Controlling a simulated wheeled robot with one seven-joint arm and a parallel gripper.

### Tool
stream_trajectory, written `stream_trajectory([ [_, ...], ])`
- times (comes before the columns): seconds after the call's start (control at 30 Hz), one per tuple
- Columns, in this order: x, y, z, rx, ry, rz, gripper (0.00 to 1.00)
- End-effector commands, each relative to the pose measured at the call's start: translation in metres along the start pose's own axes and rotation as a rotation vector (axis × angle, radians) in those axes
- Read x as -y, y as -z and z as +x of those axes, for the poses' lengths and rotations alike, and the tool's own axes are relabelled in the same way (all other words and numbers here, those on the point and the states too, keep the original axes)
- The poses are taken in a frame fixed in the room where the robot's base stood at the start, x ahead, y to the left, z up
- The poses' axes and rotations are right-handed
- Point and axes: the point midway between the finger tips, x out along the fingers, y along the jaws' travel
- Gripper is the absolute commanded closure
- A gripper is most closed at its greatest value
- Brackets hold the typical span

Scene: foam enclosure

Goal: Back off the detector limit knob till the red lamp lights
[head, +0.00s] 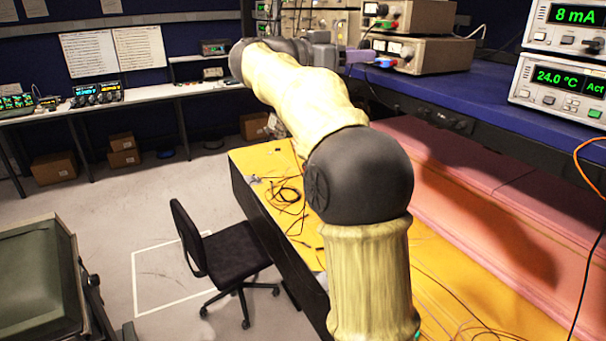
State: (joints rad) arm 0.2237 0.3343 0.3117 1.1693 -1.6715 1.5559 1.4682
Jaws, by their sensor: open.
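My gripper (358,57) is at the far end of my outstretched arm, in front of the tan bench instruments on the blue shelf. It is open, small and seen from behind, and no object shows between its fingers. A lower tan instrument (432,56) with front knobs stands just right of the gripper, with a smaller tan unit (425,16) above it. I cannot tell which control is the detector limit knob, and no lit red lamp can be made out.
Two white meters at right read 8 mA (577,14) and 24.0 °C Act (569,78) in green. Pink foam (470,215) lies below the blue shelf (480,88). Cables lie on the yellow bench top (265,165). A black chair (235,250) stands on the open floor.

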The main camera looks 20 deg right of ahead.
Motion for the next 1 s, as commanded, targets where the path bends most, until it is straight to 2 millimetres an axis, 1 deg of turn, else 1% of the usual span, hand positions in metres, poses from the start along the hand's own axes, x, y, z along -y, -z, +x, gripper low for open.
stream_trajectory([
  [0.03, 0.001, -0.003, -0.010, 0.000, 0.005, 0.002, 0.55],
  [0.33, 0.001, -0.003, -0.058, 0.001, 0.005, 0.001, 0.55],
  [0.4, 0.005, -0.012, -0.054, 0.025, 0.031, -0.059, 0.55],
  [0.7, 0.023, -0.057, -0.059, 0.114, 0.148, -0.256, 0.55],
  [1.0, 0.032, -0.104, -0.066, 0.201, 0.258, -0.430, 0.55],
])
